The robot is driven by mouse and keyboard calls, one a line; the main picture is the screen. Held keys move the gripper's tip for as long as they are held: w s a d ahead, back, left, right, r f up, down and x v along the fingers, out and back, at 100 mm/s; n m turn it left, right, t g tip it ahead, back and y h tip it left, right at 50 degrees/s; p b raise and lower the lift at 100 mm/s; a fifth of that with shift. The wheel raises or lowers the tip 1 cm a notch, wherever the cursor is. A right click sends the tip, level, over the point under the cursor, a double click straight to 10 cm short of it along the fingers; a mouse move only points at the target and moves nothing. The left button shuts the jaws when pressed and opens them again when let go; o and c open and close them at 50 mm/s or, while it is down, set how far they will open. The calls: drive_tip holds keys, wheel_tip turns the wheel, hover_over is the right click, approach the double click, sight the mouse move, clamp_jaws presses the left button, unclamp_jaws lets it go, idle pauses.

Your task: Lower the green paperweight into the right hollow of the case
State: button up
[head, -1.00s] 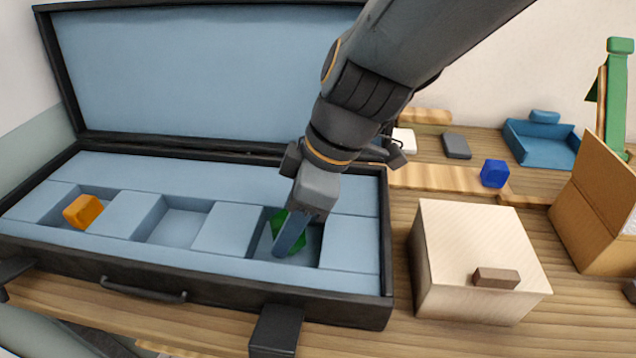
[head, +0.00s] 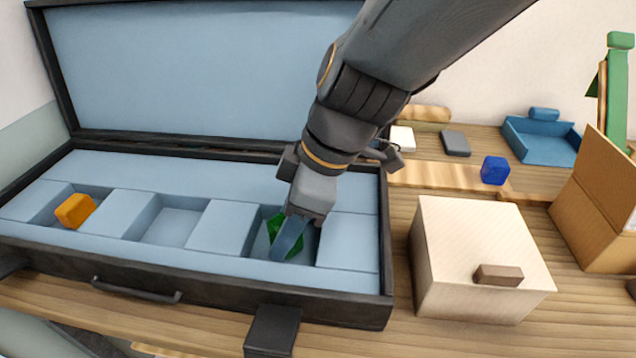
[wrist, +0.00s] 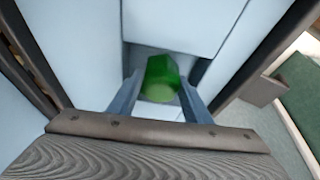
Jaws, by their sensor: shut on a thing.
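The green paperweight (head: 275,232) is between the fingers of my gripper (head: 284,247), in the right hollow (head: 306,243) of the case (head: 388,250). In the wrist view the green paperweight (wrist: 161,78) sits between the two blue-grey fingers of my gripper (wrist: 160,92), which are shut on it. In the head view a finger covers part of it. I cannot tell whether it touches the hollow's floor. The case is black with a light blue lining, and its lid (head: 200,70) stands open.
An orange block (head: 75,210) lies in the left hollow; the middle hollow (head: 174,226) is empty.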

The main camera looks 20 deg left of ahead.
drive_tip(key=shift+f, duration=0.15)
drive_tip(key=o, duration=1.3)
